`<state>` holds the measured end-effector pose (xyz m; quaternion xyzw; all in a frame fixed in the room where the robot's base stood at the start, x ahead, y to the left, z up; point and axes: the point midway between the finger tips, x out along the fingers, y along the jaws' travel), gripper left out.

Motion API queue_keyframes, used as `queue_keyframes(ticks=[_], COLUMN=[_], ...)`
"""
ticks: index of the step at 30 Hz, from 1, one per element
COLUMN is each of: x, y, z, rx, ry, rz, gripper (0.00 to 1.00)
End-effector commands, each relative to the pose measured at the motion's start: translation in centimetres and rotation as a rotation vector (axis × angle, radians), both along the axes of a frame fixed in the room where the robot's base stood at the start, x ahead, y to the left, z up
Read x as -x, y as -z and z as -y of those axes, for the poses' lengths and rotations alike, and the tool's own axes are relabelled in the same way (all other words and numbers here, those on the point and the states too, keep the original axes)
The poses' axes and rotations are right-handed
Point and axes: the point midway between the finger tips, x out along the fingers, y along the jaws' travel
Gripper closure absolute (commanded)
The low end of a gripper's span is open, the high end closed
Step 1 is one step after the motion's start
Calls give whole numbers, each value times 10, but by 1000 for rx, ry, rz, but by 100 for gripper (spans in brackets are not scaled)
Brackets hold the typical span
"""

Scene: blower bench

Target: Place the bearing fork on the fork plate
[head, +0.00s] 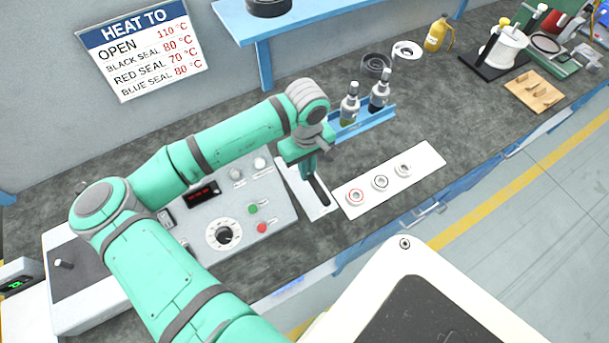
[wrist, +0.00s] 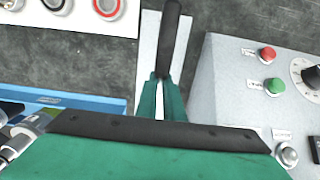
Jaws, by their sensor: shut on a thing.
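My gripper (head: 309,172) is shut on the bearing fork (head: 319,190), of which a long black handle shows. In the wrist view the green fingers (wrist: 163,88) close on this black handle (wrist: 171,40). The fork plate (head: 307,201) is a narrow white plate on the bench, between the control box and the seal board. The fork is over this plate, which also shows beneath it in the wrist view (wrist: 147,55). I cannot tell whether the fork touches the plate. The rest of the fork is hidden by my gripper.
The control box (head: 275,218) with dial and buttons is close on the left. A white board (head: 431,162) with three ring seals is on the right. A blue rack (head: 385,121) holding two bottles stands behind. A blue shelf (head: 310,22) is farther back.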

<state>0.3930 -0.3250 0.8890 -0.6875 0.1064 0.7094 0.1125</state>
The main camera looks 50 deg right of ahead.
Motion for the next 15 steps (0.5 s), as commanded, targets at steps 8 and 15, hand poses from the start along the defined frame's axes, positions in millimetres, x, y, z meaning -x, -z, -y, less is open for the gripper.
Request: queue_keyframes(ticks=[8, 15], x=[0, 0], y=[21, 46], z=[0, 0], rx=[-1, 0], ry=[-1, -1], rz=[-1, 0], gripper=[100, 100])
